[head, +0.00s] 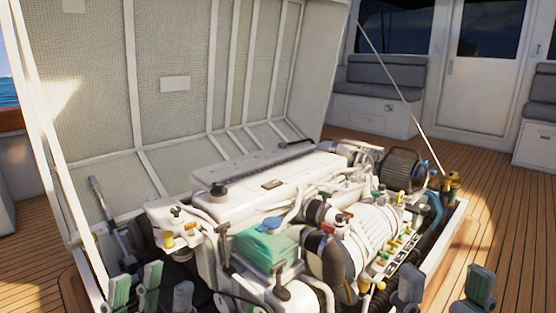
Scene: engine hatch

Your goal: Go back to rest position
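My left gripper (160,287) is at the bottom left of the head view, at the near left corner of the engine bay. Its grey fingers with green pads stand apart, with nothing seen between them. My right gripper (445,288) is at the bottom right, near the bay's right edge. Its fingers are wide apart and nothing shows between them. Both are cut off by the lower picture edge, so my wrists are hidden. The white engine (270,185) lies beyond and between the two grippers.
The raised hatch (175,85) stands open behind the engine, with a thin stay (395,80) at right. A green block-like item (265,248) sits among hoses and valves. Wooden deck (490,215) is clear at right. Grey-cushioned seats (380,75) and a white door (485,75) stand behind.

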